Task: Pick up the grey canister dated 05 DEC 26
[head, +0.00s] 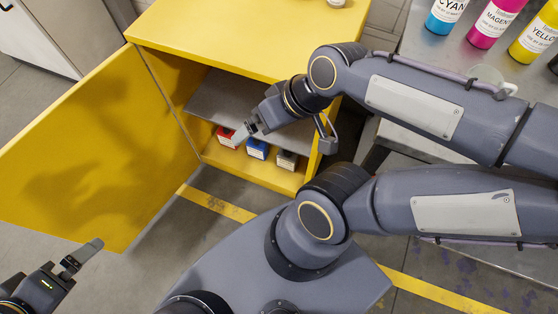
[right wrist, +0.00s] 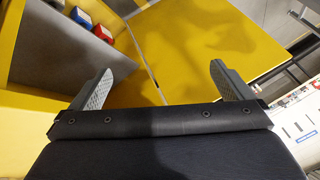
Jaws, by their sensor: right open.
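A grey canister (head: 287,160) with a pale label stands on the cabinet's bottom level, at the right end of a row. A blue canister (head: 258,149) is beside it, and a red canister (head: 226,136) is at the left. Their dates are too small to read. My right gripper (head: 243,132) is open and empty at the cabinet opening, above the row and apart from the grey one. The right wrist view shows its spread fingers (right wrist: 161,72), with the red (right wrist: 104,33) and blue (right wrist: 81,17) canisters at upper left. My left gripper (head: 78,260) is at lower left; its jaw opening is unclear.
The yellow cabinet (head: 215,35) has a grey inner shelf (head: 213,101) above the canisters. Its open door (head: 85,150) swings out left. A metal table (head: 425,50) at right holds cyan (head: 445,14), magenta (head: 493,22) and yellow (head: 535,38) bottles.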

